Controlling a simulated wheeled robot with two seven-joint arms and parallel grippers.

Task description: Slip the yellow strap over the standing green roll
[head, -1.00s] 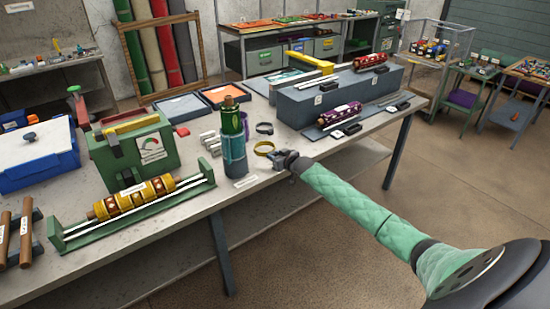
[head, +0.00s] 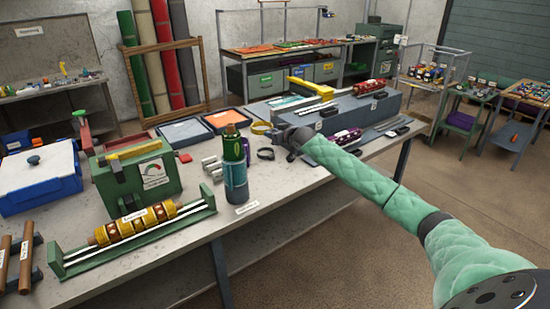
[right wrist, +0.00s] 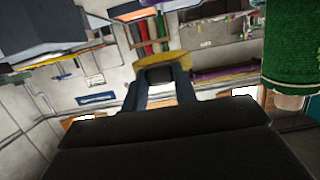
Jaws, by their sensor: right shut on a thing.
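The green roll (head: 233,147) stands upright in a teal holder (head: 236,180) near the table's front edge; its brown end shows on top. My right gripper (head: 277,133) is shut on the yellow strap (head: 261,128), a small band held in the air to the right of the roll's top and apart from it. In the right wrist view the strap (right wrist: 162,56) shows at the fingertips (right wrist: 160,76), and the green roll (right wrist: 291,45) is at the right edge. My left gripper is not in view.
A dark band (head: 265,154) lies on the table right of the holder. White cylinders (head: 212,166) lie left of it. A green box with a gauge (head: 140,178) and a green cradle with a yellow roll (head: 135,223) stand further left. A grey block (head: 345,110) stands behind.

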